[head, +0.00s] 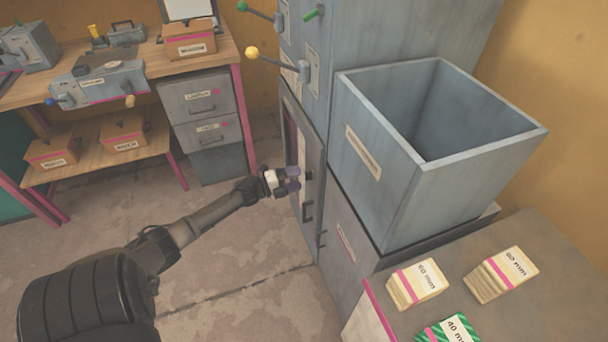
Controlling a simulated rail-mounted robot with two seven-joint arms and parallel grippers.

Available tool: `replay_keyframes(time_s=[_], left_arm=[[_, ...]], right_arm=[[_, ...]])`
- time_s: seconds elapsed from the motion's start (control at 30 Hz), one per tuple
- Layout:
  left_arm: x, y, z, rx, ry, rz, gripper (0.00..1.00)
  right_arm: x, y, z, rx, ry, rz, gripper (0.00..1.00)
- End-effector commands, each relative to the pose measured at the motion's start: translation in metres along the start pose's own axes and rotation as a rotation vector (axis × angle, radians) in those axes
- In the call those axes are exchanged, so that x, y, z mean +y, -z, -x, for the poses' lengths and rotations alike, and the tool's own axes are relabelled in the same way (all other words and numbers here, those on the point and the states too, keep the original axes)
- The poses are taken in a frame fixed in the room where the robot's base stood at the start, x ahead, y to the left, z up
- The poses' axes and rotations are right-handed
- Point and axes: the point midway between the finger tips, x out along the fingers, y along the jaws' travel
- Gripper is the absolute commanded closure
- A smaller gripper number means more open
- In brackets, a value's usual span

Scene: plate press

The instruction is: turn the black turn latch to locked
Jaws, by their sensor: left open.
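My left gripper (291,179) is at the narrow cabinet door (313,175) in the middle of the view. Its purple fingers are open and point right at the door's front. A small black fitting (307,211) shows on the door just below and right of the fingers. I cannot tell whether it is the turn latch or a handle. The fingers cover part of the door, and I cannot tell whether anything is between them. No locked or unlocked marking can be read. My right gripper is not in view.
A large open blue-grey bin (480,170) stands right of the door. Levers with a yellow knob (252,53) and a green knob (242,6) stick out above. Labelled blocks (415,284) lie on the front-right top. The floor (240,255) left of the door is clear.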

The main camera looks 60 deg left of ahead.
Motion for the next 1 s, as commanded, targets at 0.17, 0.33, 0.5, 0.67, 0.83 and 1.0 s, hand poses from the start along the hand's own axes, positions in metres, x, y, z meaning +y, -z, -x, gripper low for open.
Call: replay_keyframes(time_s=[0.17, 0.33, 0.5, 0.67, 0.83, 1.0], left_arm=[[-0.002, 0.0, 0.038, -0.002, -0.004, 0.002, 0.3], [-0.002, 0.0, 0.067, -0.001, -0.001, 0.002, 0.3], [-0.001, 0.0, 0.087, 0.0, -0.001, 0.0, 0.3], [-0.001, 0.0, 0.096, -0.001, 0.0, -0.001, 0.3], [-0.001, 0.0, 0.099, 0.0, 0.001, -0.001, 0.3], [0.0, 0.0, 0.099, 0.0, 0.001, -0.001, 0.3]], right_arm=[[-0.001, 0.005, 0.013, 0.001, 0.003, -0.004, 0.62], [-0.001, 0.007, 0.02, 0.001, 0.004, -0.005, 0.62], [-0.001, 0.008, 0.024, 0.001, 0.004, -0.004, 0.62], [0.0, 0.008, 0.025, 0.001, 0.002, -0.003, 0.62], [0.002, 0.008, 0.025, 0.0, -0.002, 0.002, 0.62], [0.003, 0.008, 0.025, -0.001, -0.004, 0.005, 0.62]])
